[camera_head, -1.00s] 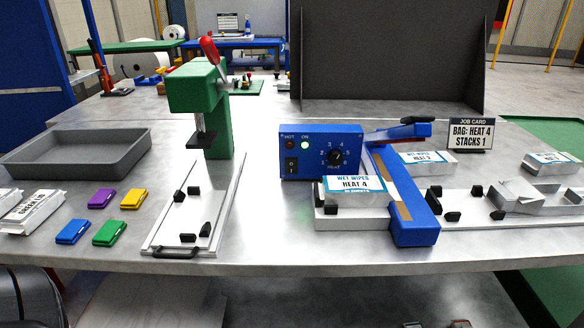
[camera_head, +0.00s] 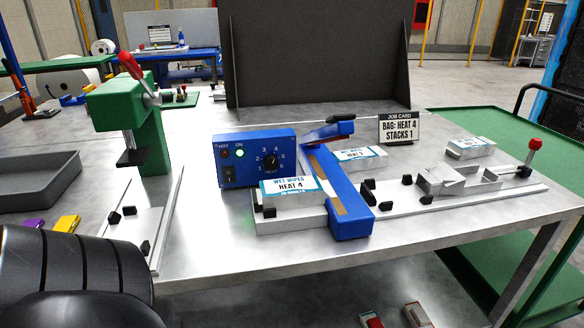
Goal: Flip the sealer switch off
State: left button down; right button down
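The blue sealer control box (camera_head: 254,157) stands near the middle of the metal table. Its black rocker switch (camera_head: 229,174) is at the lower left of the front face, and I cannot tell its position for sure. The heat dial (camera_head: 270,161) sits right of the switch. The blue sealer arm (camera_head: 340,195) is to the right, with a white wet wipes pack (camera_head: 290,190) in front of the box. A black part of my arm fills the lower left; neither gripper shows.
A green press (camera_head: 130,120) with a red-knobbed lever stands left of the box. The job card (camera_head: 400,130) stands behind the sealer. A metal fixture rail (camera_head: 450,197) with black stops runs right. The table's front middle is clear.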

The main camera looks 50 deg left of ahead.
aim_at(228, 173)
jog(key=z, duration=0.15)
jog(key=i, duration=0.3)
jog(key=u, duration=1.7)
